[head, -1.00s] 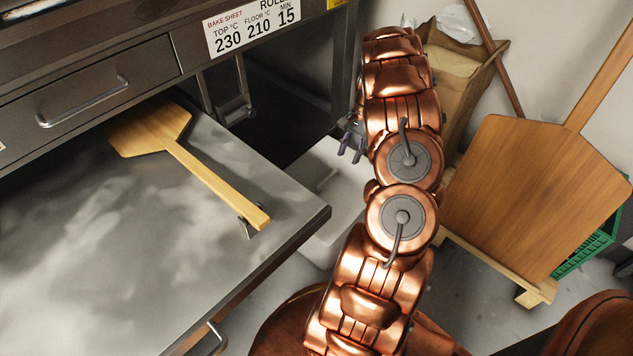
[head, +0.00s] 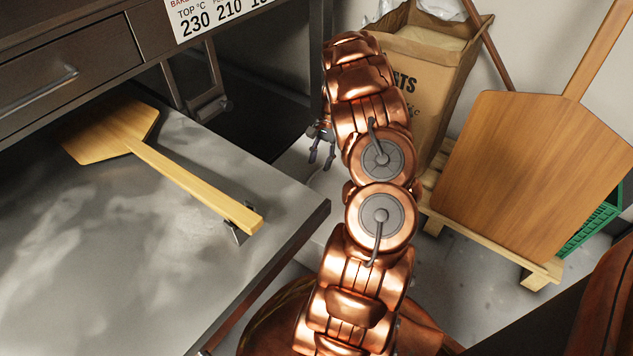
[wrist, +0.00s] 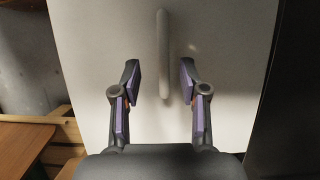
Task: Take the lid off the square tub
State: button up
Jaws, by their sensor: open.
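The square tub's lid (wrist: 90,45) fills most of the wrist view as a flat pale panel. A raised bar handle (wrist: 163,35) runs lengthwise on it. My gripper (wrist: 159,82) is open, with one finger on each side of the handle and a gap on both sides. In the head view my gripper (head: 321,163) points down over the pale lid (head: 295,162), between the steel table and the paper sack. My arm hides much of the tub there, and its walls cannot be made out.
A steel table (head: 70,270) bearing a wooden peel (head: 185,175) stands close on the left, under the oven (head: 60,75). A paper sack (head: 435,75), a large wooden board (head: 530,170) on a pallet (head: 490,252) and a green crate (head: 595,228) stand right.

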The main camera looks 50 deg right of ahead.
aim_at(317, 170)
jog(key=b+x, duration=0.1)
jog(key=x, duration=0.1)
jog(key=b+x, duration=0.1)
jog(key=x, duration=0.1)
jog(key=shift+w+a+f, duration=0.1)
jog(key=shift+w+f, duration=0.1)
jog(key=shift+f, duration=0.2)
jog(key=shift+c, duration=0.5)
grip_shut()
